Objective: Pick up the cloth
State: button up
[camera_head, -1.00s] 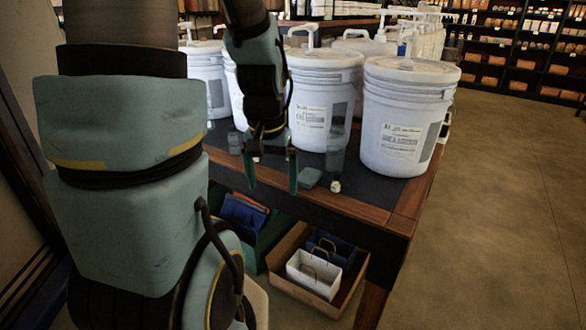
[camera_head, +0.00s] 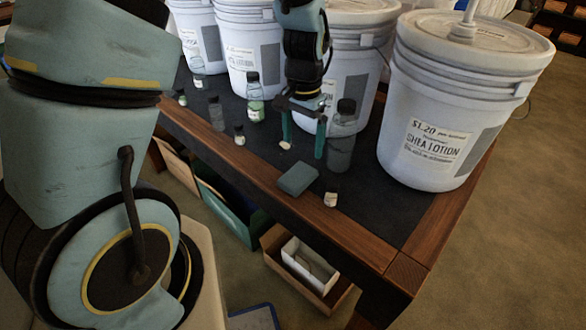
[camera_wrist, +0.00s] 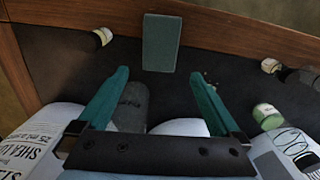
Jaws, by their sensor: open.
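The cloth (camera_head: 298,179) is a small, folded, grey-teal rectangle lying flat on the dark table top near the front wooden edge. In the wrist view the cloth (camera_wrist: 162,42) shows whole, beyond my fingertips and roughly centred between them. My gripper (camera_head: 303,147) points down with two teal fingers, behind the cloth as seen from the head. In the wrist view my gripper (camera_wrist: 160,73) is open, with nothing between its fingers and apart from the cloth.
A grey bottle (camera_head: 341,138) stands close right of my gripper. A small jar (camera_head: 330,199) is right of the cloth. A green-labelled bottle (camera_head: 255,100) is left. Large white buckets, one a shea lotion bucket (camera_head: 436,110), stand behind. The wooden table edge (camera_head: 330,230) is in front.

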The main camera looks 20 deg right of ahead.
aim_at(303, 171)
notch_tip(303, 171, down, 4)
jog(key=shift+r, duration=0.2)
jog(key=shift+d+f+p, duration=0.15)
jog(key=shift+f+p, duration=0.95)
jog(key=shift+f, duration=1.7)
jog(key=shift+c, duration=0.2)
jog(key=c, duration=1.1)
jog(key=shift+r, duration=0.1)
notch_tip(303, 171, up, 10)
jog(key=shift+f+b, duration=0.1)
jog(key=shift+b, duration=0.85)
